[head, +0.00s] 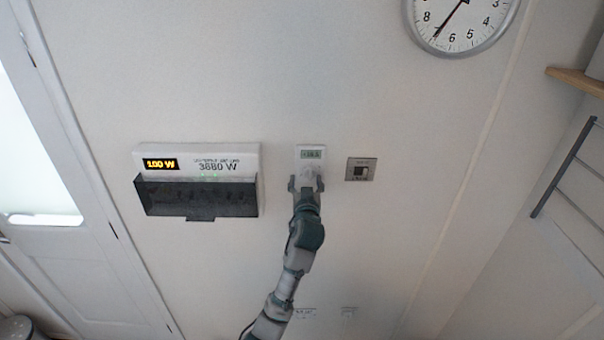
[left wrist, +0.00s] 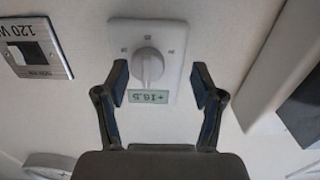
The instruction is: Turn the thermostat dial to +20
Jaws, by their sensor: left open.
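The white thermostat (head: 311,151) is on the wall, with a small greenish display at its top in the head view. It also shows in the left wrist view (left wrist: 171,36), upside down. There its round white dial (left wrist: 148,66) sits above the display (left wrist: 148,97), which seems to read +18.5. My left gripper (head: 306,184) is at the thermostat's lower part in the head view. In the left wrist view my left gripper (left wrist: 158,84) is open, with one finger on each side of the dial and gaps between. My right gripper is not in view.
A white panel (head: 250,160) with a 100 W display and dark lower cover is left of the thermostat. A switch plate (head: 361,169) is close on its right. A clock (head: 460,25) hangs at upper right. The wall between is bare.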

